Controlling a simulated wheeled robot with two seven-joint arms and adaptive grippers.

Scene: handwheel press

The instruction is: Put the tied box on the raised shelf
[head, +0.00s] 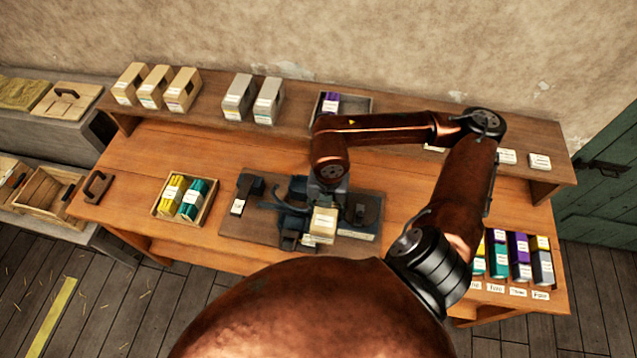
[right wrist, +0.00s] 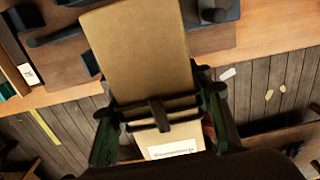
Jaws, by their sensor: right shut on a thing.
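The tied box (head: 323,222) is tan with a white label, and it is in my right gripper (head: 328,198) low over the dark press base at the middle of the bench. In the right wrist view the tied box (right wrist: 145,55) sits between the two fingers of the right gripper (right wrist: 160,105), with a dark band across it near its labelled end. The gripper is shut on its sides. The raised shelf (head: 210,103) runs along the back of the bench, partly hidden by my right arm. My left gripper is not in view.
On the shelf stand tan boxes (head: 153,88), grey boxes (head: 253,99) and an open tray (head: 357,104) with a purple item. The dark press (head: 362,208) is close beside the held box. A crate (head: 184,199) sits left. Bare shelf shows between the box groups.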

